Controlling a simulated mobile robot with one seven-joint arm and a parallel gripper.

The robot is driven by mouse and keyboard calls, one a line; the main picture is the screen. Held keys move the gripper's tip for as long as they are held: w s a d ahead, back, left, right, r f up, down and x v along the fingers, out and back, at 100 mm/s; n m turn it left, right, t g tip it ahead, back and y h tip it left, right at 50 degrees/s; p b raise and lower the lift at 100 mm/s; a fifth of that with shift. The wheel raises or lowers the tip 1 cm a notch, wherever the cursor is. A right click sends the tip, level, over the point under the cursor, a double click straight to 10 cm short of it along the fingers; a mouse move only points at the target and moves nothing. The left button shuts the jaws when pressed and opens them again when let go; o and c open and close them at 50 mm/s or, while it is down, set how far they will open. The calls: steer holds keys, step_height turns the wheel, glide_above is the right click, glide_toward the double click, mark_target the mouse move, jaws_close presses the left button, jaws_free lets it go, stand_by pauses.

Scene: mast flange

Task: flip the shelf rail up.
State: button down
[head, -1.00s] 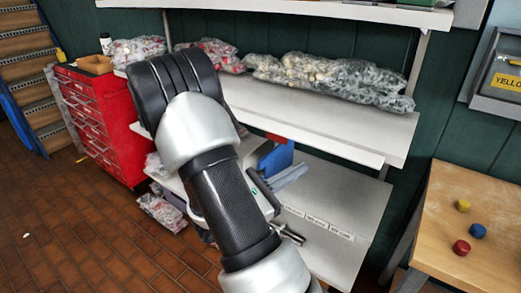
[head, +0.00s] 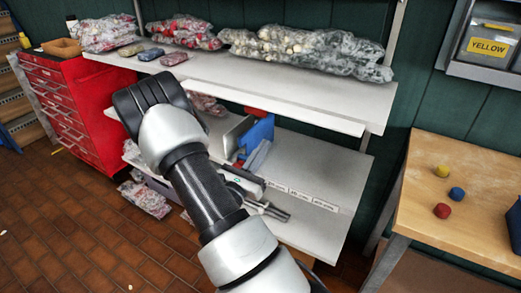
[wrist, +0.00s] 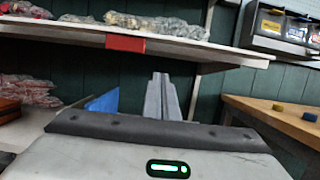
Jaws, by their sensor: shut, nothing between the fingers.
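The shelf rail (head: 290,109) is a long white strip along the front edge of the middle shelf (head: 200,68). In the wrist view the rail (wrist: 190,48) crosses the upper part, with a red tab (wrist: 125,43) at the edge. My gripper (head: 285,215) is low in front of the lower shelf in the head view, below the rail and apart from it. In the wrist view its grey fingers (wrist: 162,95) are together and empty, pointing up towards the rail's underside. My arm hides part of the shelving.
Bagged parts (head: 310,50) lie on the middle shelf. A blue bin part (head: 257,135) stands on the lower shelf (head: 325,180). A red drawer cabinet (head: 75,110) stands at left, a wooden table (head: 460,170) with small coloured pieces at right. Floor in front is open.

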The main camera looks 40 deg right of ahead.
mark_target(259, 107)
steer(key=w+d+r, duration=0.2)
steer(key=d+r, duration=0.3)
steer(key=r, duration=0.1)
steer(key=shift+w+d, duration=0.15)
steer(key=shift+d, duration=0.15)
